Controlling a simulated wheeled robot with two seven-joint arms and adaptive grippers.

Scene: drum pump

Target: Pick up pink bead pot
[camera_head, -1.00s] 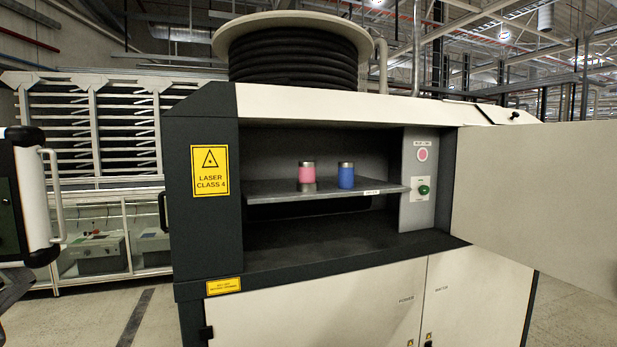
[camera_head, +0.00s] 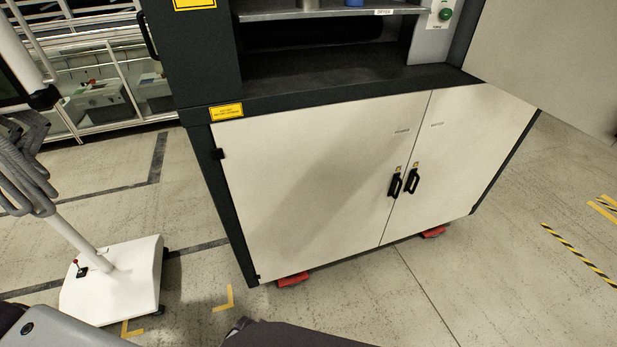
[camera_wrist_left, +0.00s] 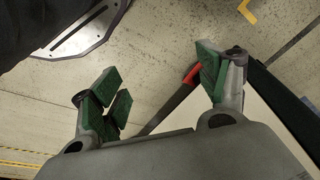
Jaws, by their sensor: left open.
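The pink bead pot is almost wholly cut off by the top edge of the head view; only the grey lower end of a pot (camera_head: 309,4) shows on the shelf, where the pink one stood. My left gripper (camera_wrist_left: 157,86) is open and empty in the left wrist view, its green-padded fingers spread wide above the floor. It is away from the shelf and the pot. My right gripper is in neither current view.
The shelf (camera_head: 280,14) spans the cabinet's dark recess, with the blue pot (camera_head: 354,2) at its top edge. Two white lower doors (camera_head: 310,180) are shut. An open panel (camera_head: 560,60) stands at right. A white wheeled base (camera_head: 115,280) stands at left on clear floor.

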